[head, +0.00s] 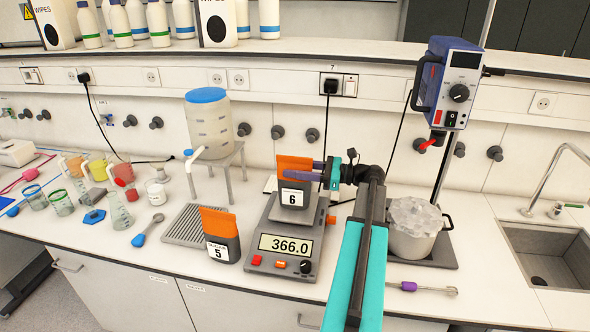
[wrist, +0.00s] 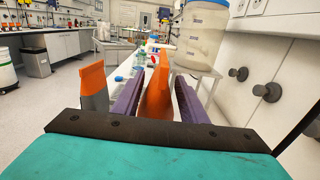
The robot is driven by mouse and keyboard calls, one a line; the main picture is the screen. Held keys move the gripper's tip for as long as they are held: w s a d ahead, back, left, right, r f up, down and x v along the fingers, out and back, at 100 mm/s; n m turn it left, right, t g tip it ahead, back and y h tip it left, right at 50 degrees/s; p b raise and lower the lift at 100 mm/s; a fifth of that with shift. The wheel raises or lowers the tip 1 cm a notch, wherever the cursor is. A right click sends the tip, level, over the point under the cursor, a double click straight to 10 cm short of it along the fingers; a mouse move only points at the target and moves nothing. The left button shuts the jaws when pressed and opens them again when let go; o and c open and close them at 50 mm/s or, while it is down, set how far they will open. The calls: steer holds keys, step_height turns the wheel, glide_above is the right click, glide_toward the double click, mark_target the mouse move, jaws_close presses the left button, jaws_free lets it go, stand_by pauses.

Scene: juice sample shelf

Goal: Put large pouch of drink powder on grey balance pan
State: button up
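An orange and dark grey pouch labelled 6 (head: 294,197) stands upright on the grey pan (head: 318,213) of the balance (head: 284,262), whose display reads 366.0. My gripper (head: 306,172) reaches in from the right, with its purple fingers on either side of the pouch's upper part. In the wrist view the orange pouch (wrist: 158,92) is between the fingers; whether they press on it is unclear. A similar pouch labelled 5 (head: 220,240) stands on the bench left of the balance, and shows at left in the wrist view (wrist: 93,88).
A ribbed grey tray (head: 185,226) lies left of the balance. A dispenser (head: 210,125) on a stand is behind it. A pot (head: 412,243) stands on a dark plate to the right, near a sink (head: 545,250). Beakers and tools crowd the left bench.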

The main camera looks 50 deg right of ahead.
steer(key=shift+s, duration=0.1)
stand_by(0.3)
steer(key=b+v, duration=0.4)
steer(key=v, duration=0.8)
stand_by(0.8)
